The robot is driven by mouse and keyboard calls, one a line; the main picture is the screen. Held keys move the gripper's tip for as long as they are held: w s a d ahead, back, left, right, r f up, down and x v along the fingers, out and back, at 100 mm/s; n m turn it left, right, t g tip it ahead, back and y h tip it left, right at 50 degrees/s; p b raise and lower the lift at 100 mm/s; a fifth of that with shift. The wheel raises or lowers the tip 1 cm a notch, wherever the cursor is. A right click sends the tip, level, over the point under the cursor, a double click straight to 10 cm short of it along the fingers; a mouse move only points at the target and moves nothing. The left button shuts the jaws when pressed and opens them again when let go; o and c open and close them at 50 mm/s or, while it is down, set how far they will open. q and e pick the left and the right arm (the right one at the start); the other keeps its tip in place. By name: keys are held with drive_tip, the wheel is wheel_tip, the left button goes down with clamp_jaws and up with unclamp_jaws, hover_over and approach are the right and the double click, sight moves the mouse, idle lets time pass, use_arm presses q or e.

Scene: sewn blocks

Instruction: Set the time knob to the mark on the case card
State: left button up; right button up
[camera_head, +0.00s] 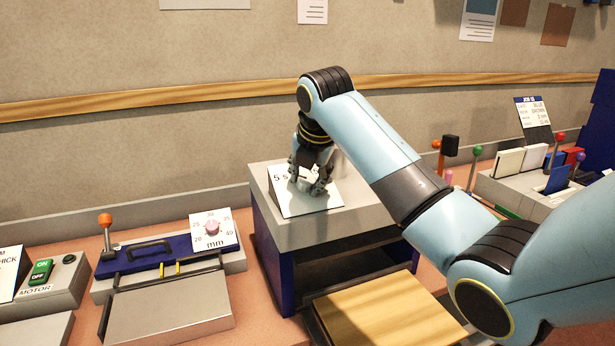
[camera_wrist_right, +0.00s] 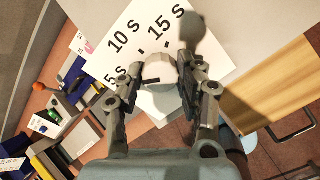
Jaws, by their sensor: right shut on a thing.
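The time knob (camera_wrist_right: 162,72) is a pale round knob with a short black line on it. It sits on a white dial plate (camera_wrist_right: 125,17) printed 5 s, 10 s and 15 s. In the head view this plate (camera_head: 318,208) slopes on top of a grey and blue machine. My right gripper (camera_head: 312,185) is over the plate and hides the knob there. In the right wrist view my right gripper (camera_wrist_right: 160,78) is shut on the knob, one finger on each side. A printed card (camera_head: 532,110) stands at the far right, its lines too small to read surely.
A blue and grey device (camera_head: 170,253) with a pink knob (camera_head: 212,227) on an mm dial stands left. A motor switch box (camera_head: 52,280) is at far left. A wooden board (camera_head: 390,315) lies in front. Coloured levers (camera_head: 478,152) stand right.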

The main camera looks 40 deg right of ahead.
drive_tip(key=shift+f+n, duration=0.1)
drive_tip(key=shift+n, duration=0.3)
drive_tip(key=o, duration=1.1)
drive_tip(key=shift+a, duration=0.1)
drive_tip(key=shift+o, duration=0.2)
drive_tip(key=v, duration=1.2)
